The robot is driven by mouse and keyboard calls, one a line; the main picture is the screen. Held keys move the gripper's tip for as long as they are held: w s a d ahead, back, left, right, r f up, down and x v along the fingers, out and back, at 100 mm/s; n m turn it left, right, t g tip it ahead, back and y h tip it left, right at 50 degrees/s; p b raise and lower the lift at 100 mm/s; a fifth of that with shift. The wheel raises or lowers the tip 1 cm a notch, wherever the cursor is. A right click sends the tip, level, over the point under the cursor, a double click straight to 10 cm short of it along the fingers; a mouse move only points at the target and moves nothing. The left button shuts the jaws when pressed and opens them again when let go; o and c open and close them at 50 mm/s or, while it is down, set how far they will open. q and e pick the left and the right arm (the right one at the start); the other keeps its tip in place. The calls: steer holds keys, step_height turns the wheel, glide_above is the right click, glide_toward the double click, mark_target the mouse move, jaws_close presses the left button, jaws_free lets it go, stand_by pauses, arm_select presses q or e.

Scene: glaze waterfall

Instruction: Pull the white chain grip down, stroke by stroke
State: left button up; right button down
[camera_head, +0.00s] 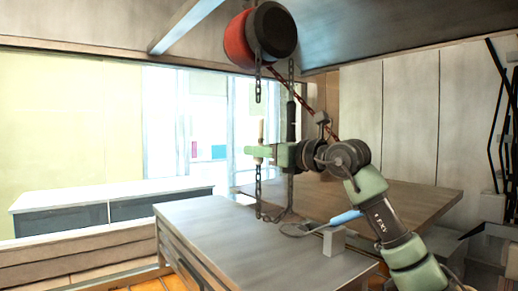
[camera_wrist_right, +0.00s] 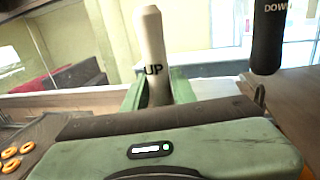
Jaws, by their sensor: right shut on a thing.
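The white chain grip (camera_head: 261,131), a pale cylinder, hangs upright on a chain below the hoist. In the right wrist view the white grip (camera_wrist_right: 152,45) bears the word UP and stands between my green fingers. My right gripper (camera_head: 260,152) is shut on it near its lower part. The grip's lowest part is hidden by the gripper body in the wrist view. A black grip (camera_head: 291,121) marked DOWN hangs beside it on the other chain, apart from my fingers; it also shows in the wrist view (camera_wrist_right: 268,38). My left gripper is not in view.
A red and black hoist drum (camera_head: 240,38) hangs above from the ceiling. A grey workbench (camera_head: 215,228) stands below the chains, with a blue-handled tool (camera_head: 346,217) and a small grey block (camera_head: 334,241) on it. A wooden table (camera_head: 400,197) lies behind.

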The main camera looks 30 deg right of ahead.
step_height(320, 180, down, 11)
steer(key=b, duration=0.7)
steer(key=shift+w+b, duration=0.3)
steer(key=shift+b, duration=0.05)
steer(key=c, duration=2.1)
jaws_free()
steer(key=shift+a+r, duration=0.1)
steer(key=shift+r, duration=0.05)
steer(key=o, duration=1)
steer(key=shift+s+r, duration=0.15)
steer(key=shift+s, duration=0.05)
steer(key=shift+o, duration=0.5)
steer(key=shift+w, duration=0.1)
